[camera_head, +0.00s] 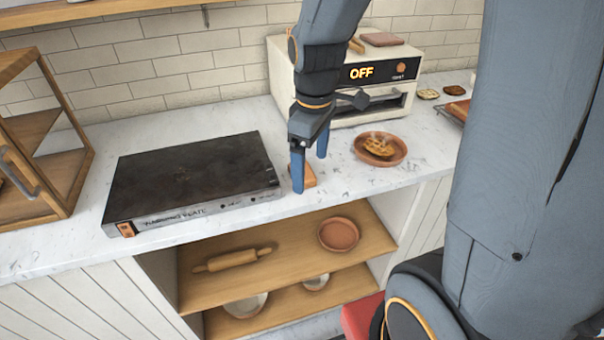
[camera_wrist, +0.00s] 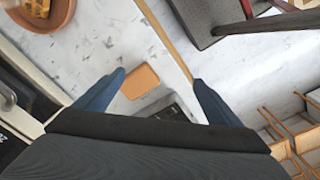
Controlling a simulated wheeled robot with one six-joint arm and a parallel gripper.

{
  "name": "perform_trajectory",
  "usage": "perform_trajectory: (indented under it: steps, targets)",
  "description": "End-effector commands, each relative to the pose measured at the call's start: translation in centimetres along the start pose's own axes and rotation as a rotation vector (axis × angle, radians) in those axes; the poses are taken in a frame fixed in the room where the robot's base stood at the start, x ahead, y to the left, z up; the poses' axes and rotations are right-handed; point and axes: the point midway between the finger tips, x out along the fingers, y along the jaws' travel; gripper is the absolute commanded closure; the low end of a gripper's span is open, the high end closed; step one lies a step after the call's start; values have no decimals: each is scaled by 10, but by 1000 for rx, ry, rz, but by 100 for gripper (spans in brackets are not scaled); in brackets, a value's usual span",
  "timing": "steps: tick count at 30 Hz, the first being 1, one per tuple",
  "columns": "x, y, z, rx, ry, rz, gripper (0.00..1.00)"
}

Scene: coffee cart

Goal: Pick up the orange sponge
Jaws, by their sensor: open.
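The orange sponge (camera_head: 310,176) lies on the white marble counter, right of the black warming plate (camera_head: 185,178). My gripper (camera_head: 310,173) is open and points down at it, and one blue finger partly hides it in the head view. In the wrist view the sponge (camera_wrist: 140,81) shows whole as a small orange block between the two blue fingers, closer to the left one. My gripper (camera_wrist: 159,78) is empty there. I cannot tell exactly how high the fingertips are above the counter.
A brown plate with a waffle (camera_head: 378,148) stands right of the gripper. A white oven (camera_head: 350,90) reading OFF is behind. A wooden cabinet (camera_head: 40,140) stands at the left. Open shelves (camera_head: 290,240) with a rolling pin and bowls lie below the counter's front edge.

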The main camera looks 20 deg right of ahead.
Motion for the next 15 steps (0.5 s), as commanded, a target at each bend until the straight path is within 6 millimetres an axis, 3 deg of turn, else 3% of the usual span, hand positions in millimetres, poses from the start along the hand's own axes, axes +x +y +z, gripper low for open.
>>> perform_trajectory:
  steps: [6,10,15]
  targets:
    - [-8,27,-28,-473,-19,-31,12]
    - [-10,36,-38,-659,-22,-45,12]
    - [-10,41,-43,-764,-24,-54,12]
